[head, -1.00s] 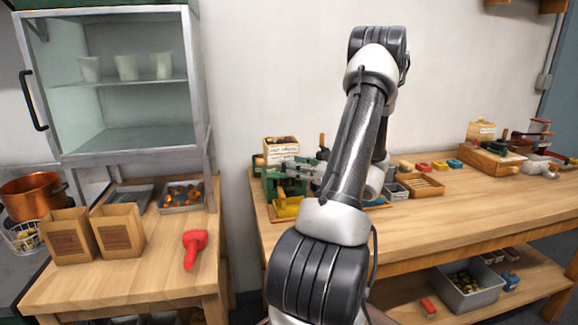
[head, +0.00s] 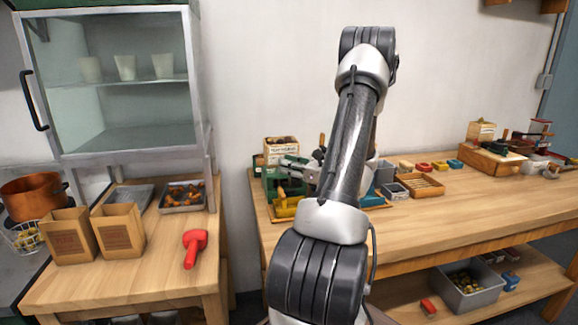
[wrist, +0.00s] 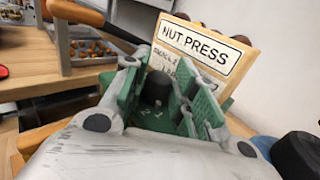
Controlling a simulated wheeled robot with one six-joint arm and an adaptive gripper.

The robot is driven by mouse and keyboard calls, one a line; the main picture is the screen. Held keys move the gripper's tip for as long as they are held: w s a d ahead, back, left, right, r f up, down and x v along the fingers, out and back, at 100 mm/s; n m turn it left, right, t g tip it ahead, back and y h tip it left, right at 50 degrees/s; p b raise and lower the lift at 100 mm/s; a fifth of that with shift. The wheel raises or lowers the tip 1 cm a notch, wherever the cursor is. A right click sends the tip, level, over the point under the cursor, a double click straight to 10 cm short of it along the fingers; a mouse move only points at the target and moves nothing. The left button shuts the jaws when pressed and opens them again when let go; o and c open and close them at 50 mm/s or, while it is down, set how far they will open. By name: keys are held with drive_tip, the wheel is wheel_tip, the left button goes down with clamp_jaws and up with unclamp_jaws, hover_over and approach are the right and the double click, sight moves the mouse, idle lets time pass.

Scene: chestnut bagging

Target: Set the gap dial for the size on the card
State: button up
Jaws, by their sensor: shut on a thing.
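The green nut press (head: 270,185) stands at the left end of the long bench, partly hidden by my arm. Its dark round dial knob (wrist: 157,88) shows in the wrist view, with small figures that look like 2 and 1 on the green face below it. My gripper (wrist: 160,92) has its green-padded fingers on both sides of the knob and is shut on it. Behind it is a box (head: 281,146) with a card (wrist: 197,48) reading NUT PRESS.
A yellow part (head: 287,208) is at the front of the press. Small bins and a wooden tray (head: 420,185) lie to the right. The left table holds paper bags (head: 118,232), a red tool (head: 194,246) and a chestnut tray (head: 181,208). The bench front is clear.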

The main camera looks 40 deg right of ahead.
drive_tip(key=shift+h, duration=0.3)
drive_tip(key=m+h, duration=0.1)
drive_tip(key=h, duration=0.1)
drive_tip(key=m+h, duration=0.2)
drive_tip(key=h, duration=0.1)
drive_tip(key=m+h, duration=0.2)
drive_tip(key=shift+a, duration=0.4)
drive_tip(key=shift+a+m+g+h, duration=0.1)
drive_tip(key=shift+m+g+h, duration=0.35)
drive_tip(key=shift+m+h, duration=0.65)
drive_tip(key=shift+m+g+h, duration=0.45)
drive_tip(key=shift+m+h, duration=0.15)
drive_tip(key=shift+h, duration=0.9)
drive_tip(key=shift+m+g+h, duration=0.3)
drive_tip(key=shift+h, duration=0.1)
drive_tip(key=o, duration=0.7)
drive_tip(key=shift+o, duration=0.2)
drive_tip(key=shift+w+r, duration=0.1)
